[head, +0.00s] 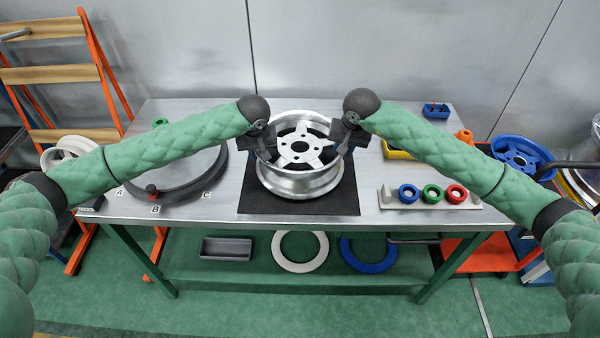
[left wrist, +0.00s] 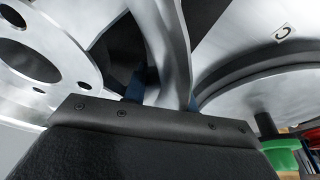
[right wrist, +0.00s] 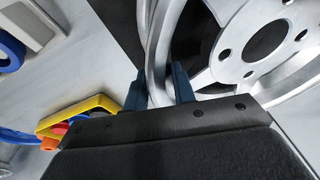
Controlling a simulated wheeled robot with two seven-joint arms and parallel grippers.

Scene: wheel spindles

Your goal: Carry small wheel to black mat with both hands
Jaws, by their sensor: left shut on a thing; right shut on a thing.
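The small silver wheel (head: 299,180) is over the black mat (head: 299,203) in the middle of the table. I cannot tell whether it touches the mat. My left gripper (head: 264,148) is shut on the wheel's left rim; the left wrist view shows the rim (left wrist: 172,50) between the blue fingertips (left wrist: 163,90). My right gripper (head: 344,146) is shut on its right rim; the right wrist view shows the rim (right wrist: 158,45) between the fingertips (right wrist: 160,88). The wheel lies about level, its spoked face up.
A round dark turntable (head: 190,178) with letter labels stands to the left. To the right are a grey holder (head: 430,198) with blue, green and red rings, a yellow bin (head: 397,154) and a blue block (head: 436,110). Rings (head: 300,252) and a grey tray (head: 226,248) lie on the lower shelf.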

